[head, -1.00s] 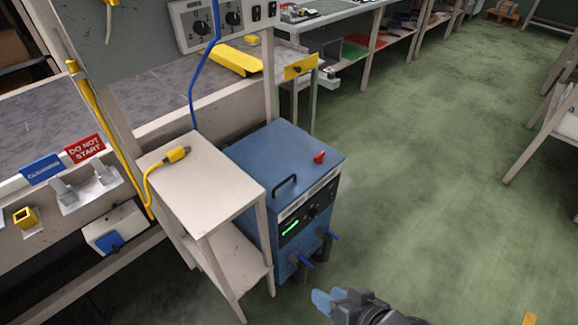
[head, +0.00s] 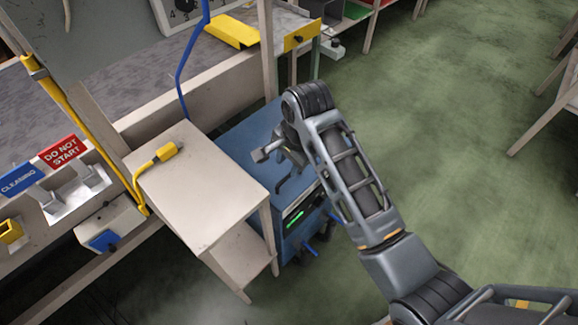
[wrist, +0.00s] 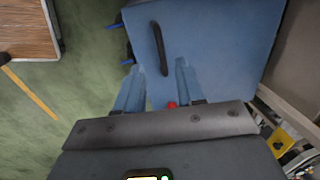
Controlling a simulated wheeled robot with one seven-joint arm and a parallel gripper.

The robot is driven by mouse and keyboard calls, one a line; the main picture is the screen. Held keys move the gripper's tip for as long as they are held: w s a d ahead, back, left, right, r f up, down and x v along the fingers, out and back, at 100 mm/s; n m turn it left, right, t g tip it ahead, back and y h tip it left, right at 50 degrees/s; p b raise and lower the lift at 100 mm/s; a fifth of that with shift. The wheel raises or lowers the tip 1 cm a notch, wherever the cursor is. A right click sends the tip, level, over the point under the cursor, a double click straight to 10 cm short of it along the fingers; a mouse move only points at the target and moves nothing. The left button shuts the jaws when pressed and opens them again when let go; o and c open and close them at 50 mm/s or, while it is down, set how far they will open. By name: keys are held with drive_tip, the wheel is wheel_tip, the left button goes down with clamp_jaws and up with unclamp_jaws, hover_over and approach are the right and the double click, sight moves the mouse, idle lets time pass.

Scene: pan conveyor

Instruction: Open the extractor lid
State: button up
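The extractor is a blue box (head: 245,145) beside the small beige table, with a green-lit display on its front. Its flat blue lid (wrist: 220,35) fills much of the wrist view and lies closed. A black bar handle (wrist: 158,48) stands on the lid. A red knob (wrist: 171,105) shows between my fingers, nearer the gripper's base. My gripper (wrist: 160,67) is open and empty above the lid, its two blue fingers pointing toward the handle, whose lower end is near the gap between the fingertips. In the head view my arm hides much of the lid and the fingers.
The small beige table (head: 190,190), with a yellow plug (head: 165,152) on it, stands directly left of the extractor. A workbench (head: 150,115) runs behind. Blue-levered fittings (head: 310,248) stick out low on the extractor's front.

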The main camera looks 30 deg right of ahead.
sight(284, 179)
drive_tip(key=shift+w+a+f, duration=0.1)
drive_tip(key=shift+w+f, duration=0.15)
drive_tip(key=shift+f, duration=1)
drive_tip(key=shift+w+a+f, duration=0.1)
drive_tip(key=shift+w+f, duration=0.15)
drive_tip(key=shift+f, duration=1)
drive_tip(key=shift+w+f, duration=0.25)
drive_tip(key=shift+f, duration=1)
drive_tip(key=shift+c, duration=0.5)
clamp_jaws()
